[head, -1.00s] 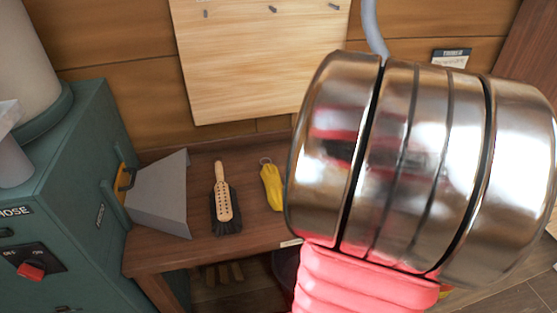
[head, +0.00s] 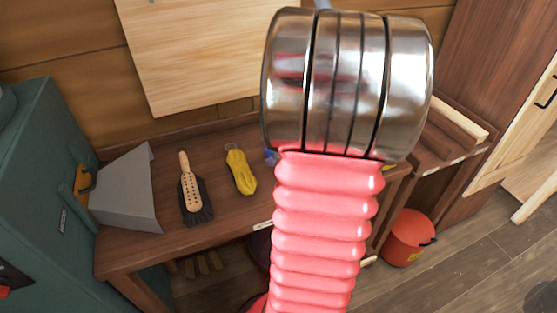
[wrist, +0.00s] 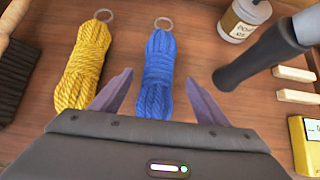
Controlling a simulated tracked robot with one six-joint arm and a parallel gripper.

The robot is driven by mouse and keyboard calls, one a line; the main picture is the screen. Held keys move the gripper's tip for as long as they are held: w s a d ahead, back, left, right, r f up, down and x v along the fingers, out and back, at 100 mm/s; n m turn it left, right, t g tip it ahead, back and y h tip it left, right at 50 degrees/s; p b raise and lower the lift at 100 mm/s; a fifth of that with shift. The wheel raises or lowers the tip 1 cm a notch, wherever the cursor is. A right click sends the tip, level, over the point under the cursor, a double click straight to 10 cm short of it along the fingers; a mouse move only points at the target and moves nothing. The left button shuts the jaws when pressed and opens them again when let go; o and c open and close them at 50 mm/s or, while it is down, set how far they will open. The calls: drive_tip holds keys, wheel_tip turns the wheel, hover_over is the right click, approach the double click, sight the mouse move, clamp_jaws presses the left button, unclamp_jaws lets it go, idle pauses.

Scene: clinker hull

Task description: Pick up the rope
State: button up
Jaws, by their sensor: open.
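A blue rope (wrist: 159,72), bundled with a metal ring at its far end, lies on the wooden bench in the wrist view. A yellow rope (wrist: 84,66), also with a ring, lies to its left; it also shows in the head view (head: 240,172). My gripper (wrist: 162,85) is open, one finger on each side of the blue rope's near part. I cannot tell how high the fingers are above the bench. In the head view my arm hides the gripper and most of the blue rope; only a small blue bit (head: 270,156) shows.
A brush (head: 193,190) and a grey dustpan-like piece (head: 127,190) lie left of the ropes. In the wrist view a jar (wrist: 243,18), a dark handle (wrist: 262,55), pale blocks (wrist: 296,75) and a yellow box (wrist: 304,145) are on the right. A red bucket (head: 406,238) stands on the floor.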

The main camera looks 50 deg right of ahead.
drive_tip(key=shift+w+f, duration=0.1)
drive_tip(key=shift+x, duration=2.5)
drive_tip(key=shift+w+a, duration=0.1)
drive_tip(key=shift+w, duration=0.05)
drive_tip(key=shift+c, duration=0.5)
drive_tip(key=c, duration=1.2)
drive_tip(key=shift+r, duration=0.25)
drive_tip(key=shift+r, duration=4.9)
